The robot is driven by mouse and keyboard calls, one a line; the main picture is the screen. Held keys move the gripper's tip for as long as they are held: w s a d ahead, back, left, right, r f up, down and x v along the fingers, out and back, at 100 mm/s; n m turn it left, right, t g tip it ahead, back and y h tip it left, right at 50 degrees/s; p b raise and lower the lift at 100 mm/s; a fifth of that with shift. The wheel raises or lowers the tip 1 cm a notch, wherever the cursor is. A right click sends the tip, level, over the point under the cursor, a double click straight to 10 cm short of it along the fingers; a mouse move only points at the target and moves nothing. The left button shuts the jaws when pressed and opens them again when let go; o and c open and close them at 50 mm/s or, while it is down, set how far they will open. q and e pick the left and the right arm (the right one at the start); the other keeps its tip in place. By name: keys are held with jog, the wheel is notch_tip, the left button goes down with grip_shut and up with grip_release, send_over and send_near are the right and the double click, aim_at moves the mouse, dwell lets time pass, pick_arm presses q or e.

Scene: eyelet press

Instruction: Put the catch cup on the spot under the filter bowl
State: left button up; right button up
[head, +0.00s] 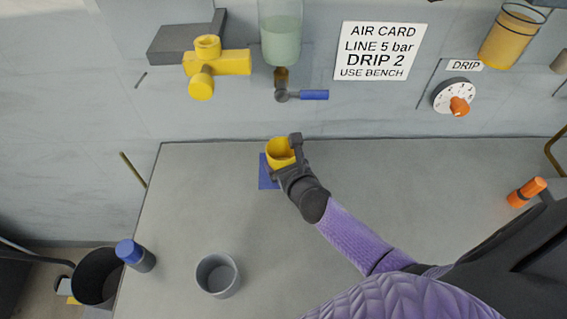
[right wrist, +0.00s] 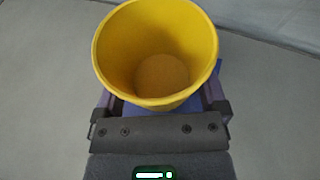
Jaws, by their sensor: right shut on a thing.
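The yellow catch cup (head: 279,150) is upright and empty at the back of the bench, over the blue square spot (head: 267,182). My right gripper (head: 284,157) is shut on it. In the right wrist view the cup (right wrist: 157,50) fills the space between the fingers, with blue (right wrist: 224,75) showing behind and beneath it. I cannot tell whether the cup's base touches the spot. The filter bowl (head: 281,38), clear with pale green liquid, hangs on the wall above, with a blue-handled drain valve (head: 312,95) under it. My left gripper is not in view.
A grey cup (head: 217,275) and a blue-capped bottle (head: 136,255) stand at the bench's left front. An orange-and-dark item (head: 526,192) lies at the right. A yellow fitting (head: 216,64) and a dial (head: 455,97) are on the wall. The bench's left middle is clear.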

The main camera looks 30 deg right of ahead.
jog(key=o, duration=0.9)
jog(key=shift+f, duration=0.1)
jog(key=shift+c, duration=0.2)
jog(key=shift+o, duration=0.3)
jog(key=shift+s+r, duration=0.15)
jog(key=shift+r, duration=0.15)
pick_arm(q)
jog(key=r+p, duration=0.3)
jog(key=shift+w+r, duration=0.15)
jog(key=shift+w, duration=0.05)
pick_arm(e)
jog(key=v, duration=1.1)
jog(key=shift+s, duration=0.35)
